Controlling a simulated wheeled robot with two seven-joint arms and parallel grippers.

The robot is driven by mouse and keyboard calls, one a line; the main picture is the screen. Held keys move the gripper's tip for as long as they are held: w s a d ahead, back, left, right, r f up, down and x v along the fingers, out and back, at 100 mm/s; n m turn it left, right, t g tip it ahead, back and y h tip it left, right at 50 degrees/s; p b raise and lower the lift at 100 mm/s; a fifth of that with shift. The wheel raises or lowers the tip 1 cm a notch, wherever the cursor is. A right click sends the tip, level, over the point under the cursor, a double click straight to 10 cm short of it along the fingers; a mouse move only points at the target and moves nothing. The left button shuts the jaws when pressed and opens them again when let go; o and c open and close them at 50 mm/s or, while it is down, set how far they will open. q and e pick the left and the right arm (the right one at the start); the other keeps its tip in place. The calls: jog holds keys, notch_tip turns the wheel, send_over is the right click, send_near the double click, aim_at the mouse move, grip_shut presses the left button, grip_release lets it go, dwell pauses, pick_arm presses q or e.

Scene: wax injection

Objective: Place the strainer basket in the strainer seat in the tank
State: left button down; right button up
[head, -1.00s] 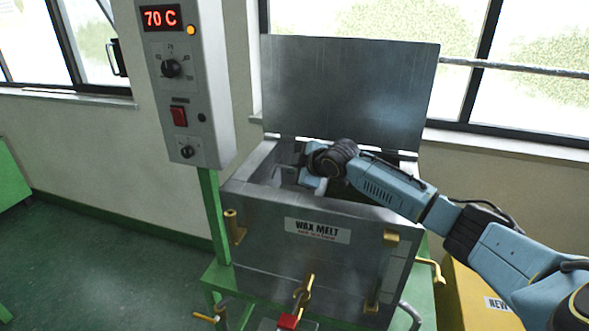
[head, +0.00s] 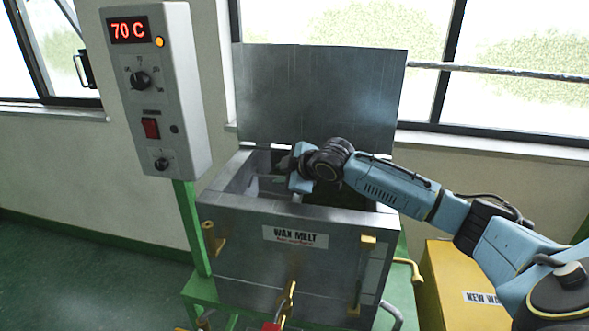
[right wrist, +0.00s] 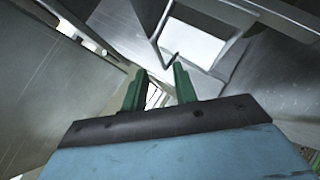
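The wax melt tank (head: 240,262) is a grey metal box with its lid (head: 320,95) standing open at the back. My right gripper (head: 290,172) reaches down into the tank opening in the head view, and its fingertips are hidden there. In the right wrist view its two green fingers (right wrist: 159,85) stand apart with a gap between them. Pale metal surfaces show beyond the fingers, with a bright rectangular patch (right wrist: 192,42). I cannot tell whether that patch is part of the strainer seat. I cannot make out the strainer basket clearly. My left gripper is out of view.
A control box (head: 155,95) reading 70 C stands on a green post left of the tank. A yellow bin (head: 455,290) is at the tank's right. The tank walls and raised lid closely surround my right gripper. Brass fittings (head: 357,270) stick out in front.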

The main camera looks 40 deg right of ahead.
jog(key=v, duration=0.4)
jog(key=shift+s, duration=0.2)
jog(key=shift+v, duration=0.85)
jog(key=shift+w+r, duration=0.1)
jog(key=shift+r, duration=0.05)
